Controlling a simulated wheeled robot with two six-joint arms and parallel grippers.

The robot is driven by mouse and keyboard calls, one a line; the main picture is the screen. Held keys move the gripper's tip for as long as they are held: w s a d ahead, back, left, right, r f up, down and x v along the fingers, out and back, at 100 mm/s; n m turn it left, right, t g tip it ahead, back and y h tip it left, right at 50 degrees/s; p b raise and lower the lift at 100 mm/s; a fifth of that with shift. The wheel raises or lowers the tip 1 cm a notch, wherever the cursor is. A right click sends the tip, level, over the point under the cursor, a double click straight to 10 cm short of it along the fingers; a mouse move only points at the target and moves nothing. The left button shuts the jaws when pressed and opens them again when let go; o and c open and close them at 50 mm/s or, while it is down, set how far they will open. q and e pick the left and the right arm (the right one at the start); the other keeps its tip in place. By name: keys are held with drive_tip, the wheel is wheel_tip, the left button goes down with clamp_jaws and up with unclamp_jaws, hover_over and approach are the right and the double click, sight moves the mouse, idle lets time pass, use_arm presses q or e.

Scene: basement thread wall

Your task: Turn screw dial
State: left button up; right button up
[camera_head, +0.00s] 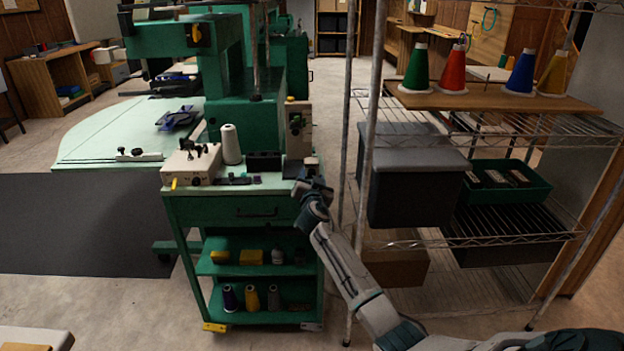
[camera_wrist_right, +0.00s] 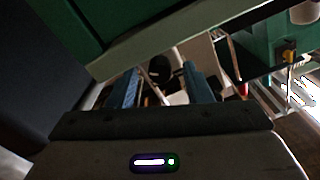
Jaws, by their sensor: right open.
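A beige upright control box (camera_head: 305,142) with small dark knobs on its face stands at the right end of the green cart's top. My right gripper (camera_head: 307,170) is just in front of and below this box, by the cart's right edge. In the right wrist view its two blue fingers (camera_wrist_right: 160,88) are apart, with nothing held. A dark round knob (camera_wrist_right: 160,67) shows beyond and between the fingertips, apart from them as far as I can see. It looks like the dial, but its markings are too dark to read. My left gripper is in neither view.
The green cart (camera_head: 240,205) also carries a white thread cone (camera_head: 231,145) and a beige box with levers (camera_head: 191,163). A wire shelf rack (camera_head: 500,238) with coloured cones and a grey bin (camera_head: 412,185) stands close on the right, its posts near my right arm.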

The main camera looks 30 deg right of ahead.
drive_tip(key=shift+c, duration=0.4)
drive_tip(key=c, duration=0.9)
